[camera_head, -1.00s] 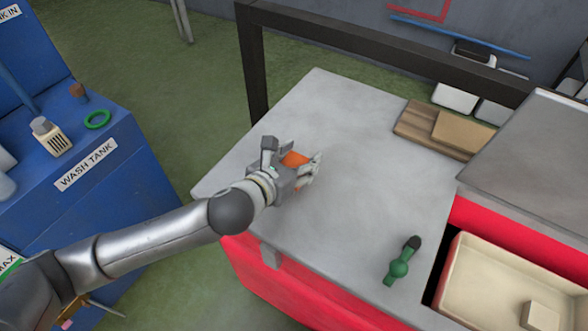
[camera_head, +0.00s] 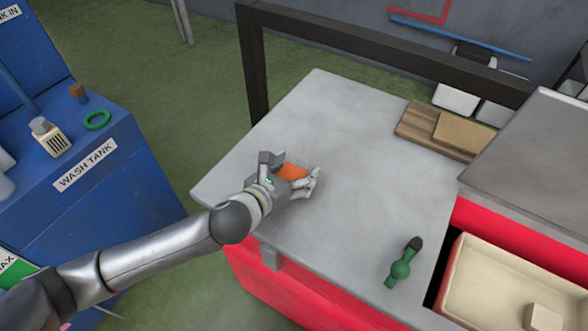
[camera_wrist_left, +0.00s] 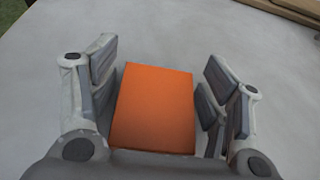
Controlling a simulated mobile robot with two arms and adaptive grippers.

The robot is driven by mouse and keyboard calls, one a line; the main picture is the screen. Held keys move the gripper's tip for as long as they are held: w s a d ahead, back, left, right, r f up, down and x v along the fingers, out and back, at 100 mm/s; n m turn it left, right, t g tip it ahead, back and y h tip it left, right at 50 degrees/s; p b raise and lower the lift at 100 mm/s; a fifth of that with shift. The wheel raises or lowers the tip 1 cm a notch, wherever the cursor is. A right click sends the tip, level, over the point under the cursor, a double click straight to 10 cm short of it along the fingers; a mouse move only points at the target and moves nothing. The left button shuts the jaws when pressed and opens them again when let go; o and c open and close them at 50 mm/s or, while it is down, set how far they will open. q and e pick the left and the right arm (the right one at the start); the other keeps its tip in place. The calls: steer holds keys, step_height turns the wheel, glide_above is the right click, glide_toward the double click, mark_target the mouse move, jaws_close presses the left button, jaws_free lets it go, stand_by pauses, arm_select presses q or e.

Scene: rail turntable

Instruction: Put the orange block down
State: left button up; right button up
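The orange block (camera_head: 292,172) is between the fingers of my left gripper (camera_head: 291,173), over the left part of the grey worktop (camera_head: 350,130). In the left wrist view the block (camera_wrist_left: 155,108) sits between the two fingers of the gripper (camera_wrist_left: 158,95), which stand spread apart. A gap shows between the block and the left finger's upper pad, and the right finger's upper pad also stands clear. The block looks low at the worktop, but its underside is hidden, so contact is not clear. My right gripper is not in view.
A green bottle-like object (camera_head: 402,264) lies on the worktop toward the front right. Brown wooden boards (camera_head: 440,130) lie at the back right. A cream tray (camera_head: 490,290) is at the lower right. A dark frame rail (camera_head: 380,48) runs along the back. The worktop's middle is clear.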

arm_select(q)
steer(key=shift+r, duration=0.15)
steer(key=v, duration=1.2)
steer(key=shift+s, duration=0.1)
stand_by(0.5)
